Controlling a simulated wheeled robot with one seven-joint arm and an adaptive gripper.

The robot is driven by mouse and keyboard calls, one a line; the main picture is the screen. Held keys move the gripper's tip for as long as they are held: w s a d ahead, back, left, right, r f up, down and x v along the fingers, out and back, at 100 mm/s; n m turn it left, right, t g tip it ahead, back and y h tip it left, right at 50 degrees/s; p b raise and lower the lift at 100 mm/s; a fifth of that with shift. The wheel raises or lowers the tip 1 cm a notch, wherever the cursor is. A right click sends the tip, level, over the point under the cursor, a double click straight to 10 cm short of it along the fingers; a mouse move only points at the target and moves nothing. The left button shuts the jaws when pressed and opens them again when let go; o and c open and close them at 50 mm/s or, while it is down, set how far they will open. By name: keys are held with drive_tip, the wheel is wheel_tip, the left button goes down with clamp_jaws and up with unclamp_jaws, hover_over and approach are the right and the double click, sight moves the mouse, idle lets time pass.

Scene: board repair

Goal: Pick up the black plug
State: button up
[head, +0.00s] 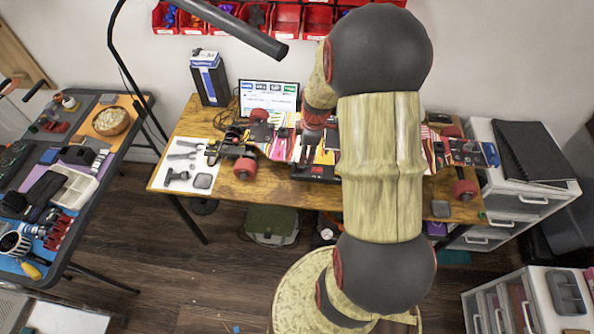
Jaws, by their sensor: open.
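I cannot pick out the black plug for certain in the head view; it is too small or hidden. A long skateboard (283,140) with colourful graphics lies wheels-up on the wooden workbench (228,192). My arm crosses in front of the bench, and its wrist comes down over the middle of the board. My gripper (312,150) is small and dark there, open, and hard to separate from the dark parts behind it. A black boxy part (315,172) lies at the board's near edge, just below the gripper. Whether they touch is unclear.
A white mat (186,153) with pliers and small dark parts lies at the bench's left end. A laptop (268,96) and a blue-black box (209,80) stand behind. A cluttered side table (75,227) is left, drawer units (517,200) right.

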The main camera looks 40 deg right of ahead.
sight(301, 169)
drive_tip(key=f, duration=0.2)
drive_tip(key=shift+w+a+f, duration=0.1)
drive_tip(key=shift+w+f, duration=0.1)
drive_tip(key=shift+f, duration=0.2)
drive_tip(key=f, duration=0.3)
drive_tip(key=f+b, duration=0.1)
drive_tip(key=shift+w+a+f, duration=0.25)
drive_tip(key=shift+w+f, duration=0.15)
drive_tip(key=c, duration=0.3)
drive_tip(key=c, duration=0.8)
clamp_jaws()
